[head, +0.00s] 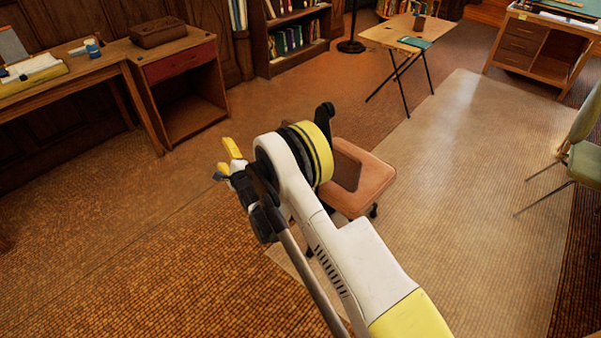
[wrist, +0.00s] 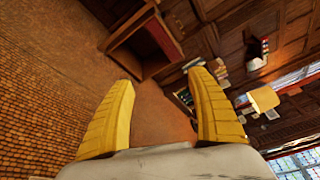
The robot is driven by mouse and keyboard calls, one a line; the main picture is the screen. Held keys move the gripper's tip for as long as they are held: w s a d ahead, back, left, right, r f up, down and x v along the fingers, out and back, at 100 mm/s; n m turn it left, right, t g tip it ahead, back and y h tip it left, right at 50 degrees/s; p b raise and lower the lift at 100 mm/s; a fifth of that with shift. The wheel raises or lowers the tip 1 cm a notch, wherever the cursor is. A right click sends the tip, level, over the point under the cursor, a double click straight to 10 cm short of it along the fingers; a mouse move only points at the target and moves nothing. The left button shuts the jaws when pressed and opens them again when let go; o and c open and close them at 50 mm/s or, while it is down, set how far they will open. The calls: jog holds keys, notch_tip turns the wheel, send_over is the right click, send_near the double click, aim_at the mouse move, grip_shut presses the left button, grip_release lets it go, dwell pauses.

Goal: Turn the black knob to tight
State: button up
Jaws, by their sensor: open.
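My gripper (head: 229,160) is raised over the open floor, left of the middle in the head view, with nothing near it. In the wrist view its two yellow fingers (wrist: 165,102) stand wide apart with only floor and furniture far behind them. It is open and empty. I cannot make out a black knob in either view.
A brown swivel chair (head: 362,182) is behind my arm. A folding table (head: 385,36) and a wooden cabinet (head: 545,42) stand at the back. A green chair (head: 585,160) is at the right. The floor at the left front is clear.

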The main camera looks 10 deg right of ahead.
jog(key=d+r+m+t+h, duration=0.35)
jog(key=r+m+t, duration=0.25)
jog(key=r+m, duration=0.55)
jog(key=s+d+f+m+g+h+p, duration=0.2)
jog(key=d+f+m+h, duration=0.1)
jog(key=d+m+h, duration=0.6)
jog(key=s+d+f+m+g+h, duration=0.1)
jog(key=s+d+f+m+g, duration=0.1)
jog(key=s+f+m+g, duration=0.3)
jog(key=d+f+m+g+h, duration=0.1)
jog(key=d+f+g, duration=0.1)
jog(key=f, duration=0.4)
jog(key=s+d+f+m+g+h, duration=0.1)
jog(key=s+d+f+m+g, duration=0.1)
jog(key=s+f+m+g, duration=0.3)
jog(key=shift+n+t, duration=0.5)
jog(key=shift+n, duration=0.15)
jog(key=b+x, duration=0.1)
jog(key=x, duration=0.3)
jog(key=b+x, duration=0.1)
jog(key=x, duration=0.3)
jog(key=w+a+b+x, duration=0.1)
jog(key=x, duration=0.3)
jog(key=shift+a+f+b, duration=0.1)
jog(key=shift+f+b, duration=0.05)
jog(key=shift+b, duration=0.2)
jog(key=c, duration=1.2)
